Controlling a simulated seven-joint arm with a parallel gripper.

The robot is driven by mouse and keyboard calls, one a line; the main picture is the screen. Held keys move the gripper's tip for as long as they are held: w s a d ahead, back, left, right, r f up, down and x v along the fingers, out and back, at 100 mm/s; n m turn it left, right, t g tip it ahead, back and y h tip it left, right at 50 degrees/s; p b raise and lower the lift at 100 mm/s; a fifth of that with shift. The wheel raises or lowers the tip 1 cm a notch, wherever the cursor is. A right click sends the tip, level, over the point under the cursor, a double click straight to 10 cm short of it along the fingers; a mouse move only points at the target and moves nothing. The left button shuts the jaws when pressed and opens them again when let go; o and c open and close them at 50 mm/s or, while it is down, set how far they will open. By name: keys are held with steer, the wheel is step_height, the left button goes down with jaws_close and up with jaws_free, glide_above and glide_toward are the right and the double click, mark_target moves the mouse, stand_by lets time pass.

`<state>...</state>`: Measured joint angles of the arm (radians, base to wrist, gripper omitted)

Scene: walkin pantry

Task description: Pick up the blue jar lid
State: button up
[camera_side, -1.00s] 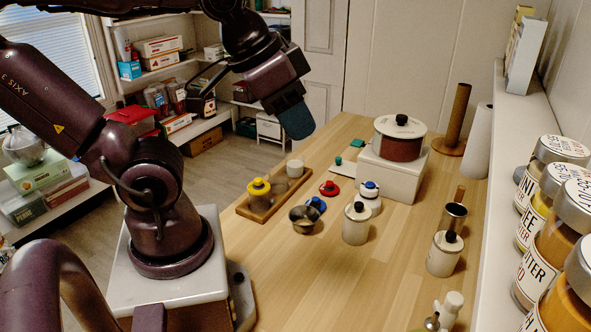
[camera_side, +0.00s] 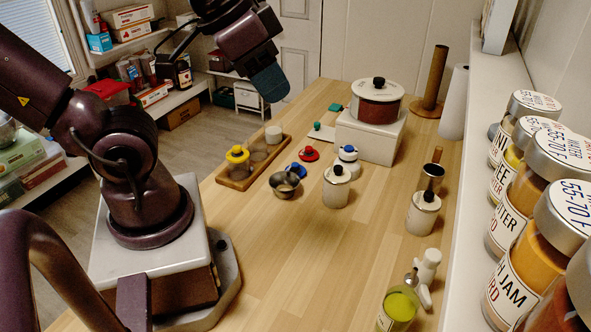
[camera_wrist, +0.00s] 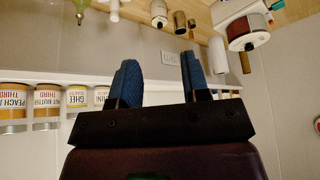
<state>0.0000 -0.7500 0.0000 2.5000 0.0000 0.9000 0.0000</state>
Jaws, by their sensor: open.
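The blue jar lid (camera_side: 296,170) lies flat on the wooden counter in the side view, with a knob on top. My gripper (camera_side: 270,85) hangs high above the counter's far left part, well away from the lid. In the wrist view my gripper (camera_wrist: 160,82) shows two blue fingers wide apart with nothing between them. I cannot see the blue lid in the wrist view.
A wooden tray (camera_side: 236,184) with a yellow-lidded jar is left of the lid. A white canister (camera_side: 336,188) stands right of the bowl. A pot (camera_side: 377,108) sits on a white block (camera_side: 369,139). A shelf of labelled jars (camera_side: 517,215) lines the right.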

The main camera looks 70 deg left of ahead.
steer(key=shift+o, duration=0.4)
steer(key=o, duration=0.8)
